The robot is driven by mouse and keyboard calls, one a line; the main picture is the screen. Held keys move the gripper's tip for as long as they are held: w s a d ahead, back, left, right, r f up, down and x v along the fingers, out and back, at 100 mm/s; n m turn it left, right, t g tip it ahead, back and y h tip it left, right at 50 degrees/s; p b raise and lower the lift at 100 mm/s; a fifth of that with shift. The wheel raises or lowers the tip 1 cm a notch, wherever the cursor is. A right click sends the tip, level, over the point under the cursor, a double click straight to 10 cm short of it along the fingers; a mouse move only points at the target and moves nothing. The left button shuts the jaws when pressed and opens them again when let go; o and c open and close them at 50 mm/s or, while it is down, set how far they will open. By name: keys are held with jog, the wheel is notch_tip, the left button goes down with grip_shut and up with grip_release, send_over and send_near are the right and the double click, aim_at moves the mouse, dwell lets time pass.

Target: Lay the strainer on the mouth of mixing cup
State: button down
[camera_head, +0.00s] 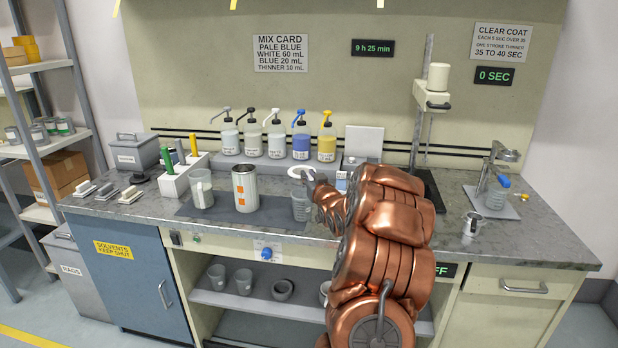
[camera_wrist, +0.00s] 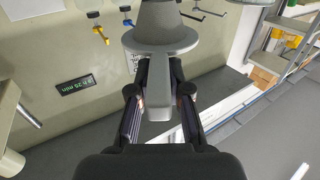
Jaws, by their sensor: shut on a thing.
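The strainer shows as a pale ring (camera_head: 298,172) in the head view and as a grey, wide-rimmed piece (camera_wrist: 160,40) in the wrist view. My gripper (camera_wrist: 161,98) is shut on its grey handle, between the two dark fingers. In the head view the strainer is over a clear cup (camera_head: 301,209), probably the mixing cup, on the dark mat (camera_head: 225,212). The ring looks higher than the cup's mouth; whether its lower part touches the cup I cannot tell. My arm hides the cup's right side and most of my gripper.
A tall can with an orange label (camera_head: 245,188) stands just left of the cup. Farther left is another clear cup with pale contents (camera_head: 201,190). Several pump bottles (camera_head: 277,140) line the back shelf. A stand (camera_head: 428,95) rises behind my arm.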

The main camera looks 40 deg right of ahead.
jog(key=shift+s+a+b, duration=0.1)
jog(key=shift+b, duration=0.35)
jog(key=shift+f, duration=0.3)
jog(key=shift+f+b, duration=1.45)
jog(key=shift+f, duration=0.75)
jog(key=shift+b, duration=0.6)
jog(key=shift+f+b, duration=0.35)
jog(key=shift+b, duration=0.3)
jog(key=shift+f+b, duration=0.45)
jog(key=shift+f, duration=0.35)
jog(key=shift+f, duration=0.35)
jog(key=c, duration=1)
grip_release()
